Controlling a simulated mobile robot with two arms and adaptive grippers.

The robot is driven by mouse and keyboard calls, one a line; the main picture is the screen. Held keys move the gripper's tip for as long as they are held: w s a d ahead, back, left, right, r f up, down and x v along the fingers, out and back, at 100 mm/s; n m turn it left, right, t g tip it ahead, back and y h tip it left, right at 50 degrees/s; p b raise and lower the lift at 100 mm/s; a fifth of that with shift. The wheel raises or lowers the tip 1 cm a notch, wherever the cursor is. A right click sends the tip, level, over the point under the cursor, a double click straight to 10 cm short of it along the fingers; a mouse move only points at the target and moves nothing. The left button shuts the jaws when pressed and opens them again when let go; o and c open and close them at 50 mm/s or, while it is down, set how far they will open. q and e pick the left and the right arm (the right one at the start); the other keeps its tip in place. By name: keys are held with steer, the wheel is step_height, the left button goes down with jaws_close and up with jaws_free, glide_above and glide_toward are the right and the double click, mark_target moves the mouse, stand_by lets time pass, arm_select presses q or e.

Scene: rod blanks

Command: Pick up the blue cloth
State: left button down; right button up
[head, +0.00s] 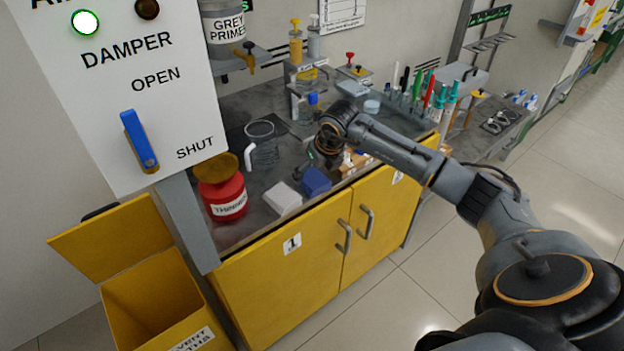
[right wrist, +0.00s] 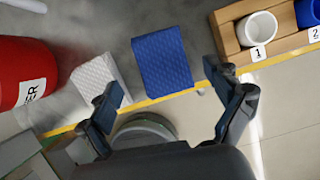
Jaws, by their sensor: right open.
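The blue cloth (head: 316,181) lies folded on the grey bench near its front edge, right of a folded white cloth (head: 283,198). In the right wrist view the blue cloth (right wrist: 163,64) shows its quilted top, with the white cloth (right wrist: 98,79) beside it on the left. My right gripper (head: 309,163) is above the bench by the blue cloth. In the right wrist view the fingers of my right gripper (right wrist: 172,98) are spread wide and empty, with the blue cloth ahead between them and not touched. My left gripper is not in view.
A red thinners can (head: 222,196) stands left of the cloths. A wooden block (right wrist: 270,38) holding a white cup labelled 1 and a blue cup labelled 2 is on the right. A clear mug (head: 262,146) stands behind. Yellow cabinet doors (head: 318,262) are below the bench edge.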

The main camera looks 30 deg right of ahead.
steer(key=shift+x, duration=1.5)
steer(key=c, duration=1)
steer(key=shift+r, duration=0.1)
steer(key=shift+r, duration=0.1)
steer(key=shift+r, duration=0.25)
step_height(320, 180, up, 2)
steer(key=shift+w+d+r, duration=0.1)
steer(key=s+a+r+b, duration=0.1)
steer(key=s+r, duration=0.2)
steer(key=s, duration=0.1)
steer(key=s+a+r+b, duration=0.1)
steer(key=s+r, duration=0.2)
steer(key=s, duration=0.2)
steer(key=s+a+r+b, duration=0.1)
steer(key=s+a+r, duration=0.1)
steer(key=s+r, duration=0.2)
steer(key=shift+s, duration=0.3)
